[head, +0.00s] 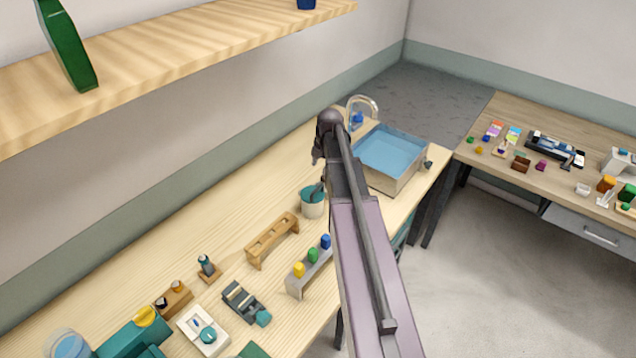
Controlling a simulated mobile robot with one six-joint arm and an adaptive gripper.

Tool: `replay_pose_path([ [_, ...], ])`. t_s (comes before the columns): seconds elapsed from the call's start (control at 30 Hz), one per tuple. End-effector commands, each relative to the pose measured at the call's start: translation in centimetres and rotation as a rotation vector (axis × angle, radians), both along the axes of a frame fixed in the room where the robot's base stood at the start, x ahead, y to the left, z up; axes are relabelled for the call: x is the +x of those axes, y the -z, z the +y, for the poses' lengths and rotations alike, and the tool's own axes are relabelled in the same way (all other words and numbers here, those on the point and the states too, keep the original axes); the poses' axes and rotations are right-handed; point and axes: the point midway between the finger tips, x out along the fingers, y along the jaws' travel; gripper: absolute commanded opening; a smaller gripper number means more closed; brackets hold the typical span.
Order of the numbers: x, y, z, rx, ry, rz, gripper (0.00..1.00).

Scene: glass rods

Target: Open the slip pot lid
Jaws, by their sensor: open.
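A small pot (311,207) with a pale body and a teal top stands on the wooden bench in the middle of the head view. It looks like the slip pot; whether its lid is shut is too small to tell. My arm reaches up from the bottom and bends at the wrist above and right of the pot. My gripper (318,189) seems to be the dark shape at the pot's top right, largely hidden behind my forearm. It is open. I cannot tell whether it touches the pot.
A wooden rack (272,240) and a grey stand (311,272) with yellow, green and blue knobs are in front of the pot. A wooden shelf (170,50) overhangs at upper left.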

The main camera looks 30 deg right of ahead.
Motion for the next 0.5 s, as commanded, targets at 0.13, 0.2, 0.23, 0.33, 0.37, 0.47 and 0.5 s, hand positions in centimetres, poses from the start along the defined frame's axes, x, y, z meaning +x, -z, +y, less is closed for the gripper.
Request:
replay_pose_path([
  [0.13, 0.6, -0.8, -1.6, -0.014, -0.08, -0.016, 0.52],
  [0.2, 0.6, -0.8, -1.9, -0.018, -0.1, -0.019, 0.52],
  [0.23, 0.6, -0.8, -2.0, -0.019, -0.105, -0.02, 0.52],
  [0.33, 0.6, -0.8, -2.0, -0.021, -0.112, -0.022, 0.52],
  [0.37, 0.6, -0.8, -2.0, -0.021, -0.113, -0.022, 0.52],
  [0.47, 0.6, -0.8, -2.0, -0.021, -0.112, -0.022, 0.52],
  [0.5, 0.6, -0.8, -2.0, -0.021, -0.112, -0.022, 0.52],
])
